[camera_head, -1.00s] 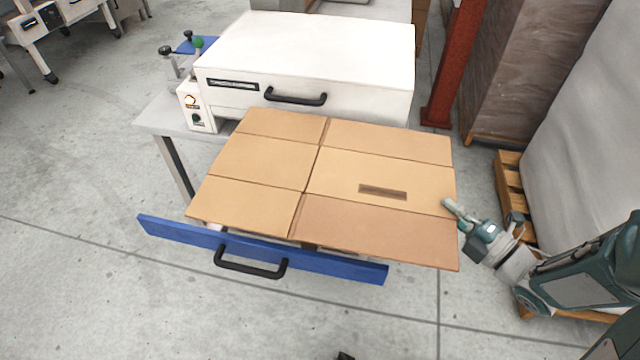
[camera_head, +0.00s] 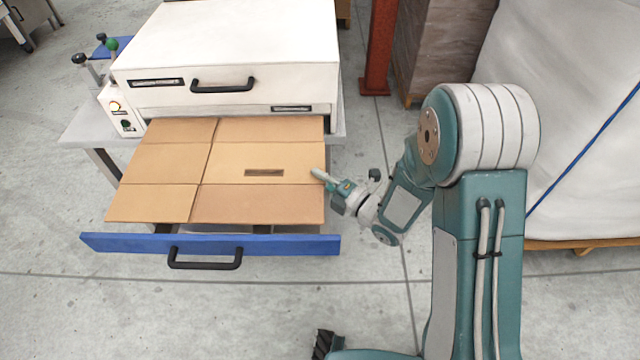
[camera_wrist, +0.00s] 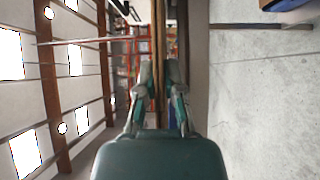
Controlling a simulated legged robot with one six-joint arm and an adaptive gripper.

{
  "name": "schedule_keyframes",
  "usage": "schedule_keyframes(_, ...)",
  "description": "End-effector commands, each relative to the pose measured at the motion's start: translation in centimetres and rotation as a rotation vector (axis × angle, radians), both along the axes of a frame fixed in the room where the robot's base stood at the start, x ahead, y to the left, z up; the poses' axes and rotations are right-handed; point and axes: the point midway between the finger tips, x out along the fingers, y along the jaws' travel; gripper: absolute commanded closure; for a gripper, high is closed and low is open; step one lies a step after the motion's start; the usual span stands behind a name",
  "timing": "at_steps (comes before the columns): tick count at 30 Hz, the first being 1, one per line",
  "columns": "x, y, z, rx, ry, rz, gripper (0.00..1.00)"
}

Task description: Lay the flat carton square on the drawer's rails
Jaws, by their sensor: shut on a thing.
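The flat brown carton (camera_head: 240,194) lies over the open drawer in the head view, its back edge at the white machine's opening. Its front edge is close behind the blue drawer front (camera_head: 215,244) and looks nearly parallel to it. My gripper (camera_head: 317,175) is shut on the carton's right edge. In the wrist view the carton (camera_wrist: 158,45) shows edge-on as a thin brown strip between my fingers (camera_wrist: 162,80). The rails are mostly hidden under the carton; short pieces show at its front. Whether the carton rests fully on them I cannot tell.
The white machine (camera_head: 240,50) stands behind the drawer, with a grey table (camera_head: 85,130) at its left. A red post (camera_head: 380,45), a wrapped stack (camera_head: 430,50) and a white bulk bag (camera_head: 570,130) on a pallet stand right.

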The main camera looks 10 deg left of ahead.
Motion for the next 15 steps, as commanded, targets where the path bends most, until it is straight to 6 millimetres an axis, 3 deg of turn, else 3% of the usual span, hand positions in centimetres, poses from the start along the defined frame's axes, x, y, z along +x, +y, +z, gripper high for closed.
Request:
schedule_keyframes(6, 0.0, 0.1, -2.8, 0.003, 0.003, 0.003, 1.00)
schedule_keyframes(15, 0.0, -0.4, -3.0, 0.006, 0.000, 0.001, 1.00)
